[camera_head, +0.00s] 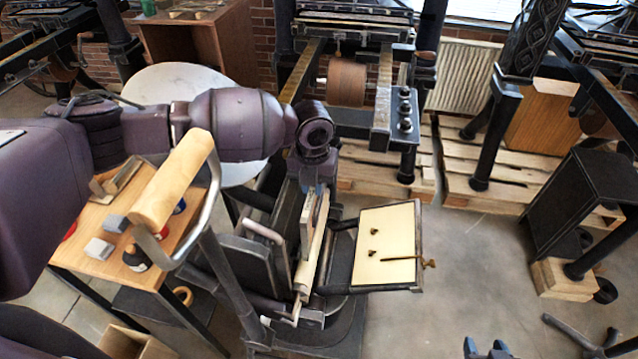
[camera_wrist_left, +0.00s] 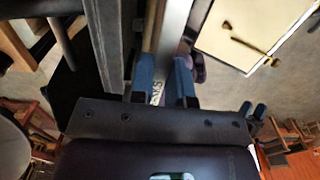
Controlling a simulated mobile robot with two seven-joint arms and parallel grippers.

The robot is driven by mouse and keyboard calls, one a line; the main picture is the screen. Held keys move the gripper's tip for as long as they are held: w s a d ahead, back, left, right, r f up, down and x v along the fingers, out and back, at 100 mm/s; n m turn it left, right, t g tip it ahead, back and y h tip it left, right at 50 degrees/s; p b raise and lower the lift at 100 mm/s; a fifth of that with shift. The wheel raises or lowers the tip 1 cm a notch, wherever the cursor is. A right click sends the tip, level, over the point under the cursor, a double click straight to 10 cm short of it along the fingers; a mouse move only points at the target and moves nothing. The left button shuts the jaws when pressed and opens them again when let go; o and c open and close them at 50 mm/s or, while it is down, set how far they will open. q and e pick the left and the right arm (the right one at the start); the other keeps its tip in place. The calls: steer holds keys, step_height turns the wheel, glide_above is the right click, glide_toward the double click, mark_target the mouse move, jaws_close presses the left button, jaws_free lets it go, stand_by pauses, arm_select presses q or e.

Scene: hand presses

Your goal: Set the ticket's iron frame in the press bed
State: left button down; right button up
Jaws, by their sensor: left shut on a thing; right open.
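My left gripper (camera_head: 314,190) is shut on a grey iron frame (camera_head: 309,222), held upright and nearly edge-on in the middle of the hand press. In the left wrist view, the blue fingertips (camera_wrist_left: 165,85) close around the frame's grey bar (camera_wrist_left: 174,30); pale lettering shows between them. The press has a dark upright plate (camera_head: 252,262) left of the frame and a cream panel in a black rim (camera_head: 385,240) to the right. I cannot tell whether the frame touches the bed, which is largely hidden. My right gripper (camera_head: 487,350) is open and empty at the bottom edge.
A thick wooden-gripped handle (camera_head: 175,180) rises left of the press, in front of my left arm. A wooden side table (camera_head: 75,245) holds grey blocks and a dark bottle (camera_head: 136,258). Larger presses stand on pallets (camera_head: 385,175) behind.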

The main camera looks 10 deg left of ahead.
arm_select(q)
steer(key=shift+a, duration=0.3)
steer(key=a, duration=0.1)
steer(key=a+p, duration=0.1)
steer(key=a, duration=0.1)
steer(key=shift+f, duration=0.35)
arm_select(e)
steer(key=shift+s+d+r, duration=0.1)
steer(key=shift+s+r, duration=0.25)
steer(key=shift+s, duration=0.1)
arm_select(q)
steer(key=shift+p, duration=0.3)
arm_select(e)
steer(key=shift+w+r, duration=0.1)
steer(key=shift+w, duration=0.1)
arm_select(q)
steer(key=shift+a+p, duration=0.2)
steer(key=shift+p, duration=0.55)
arm_select(e)
steer(key=shift+r, duration=0.75)
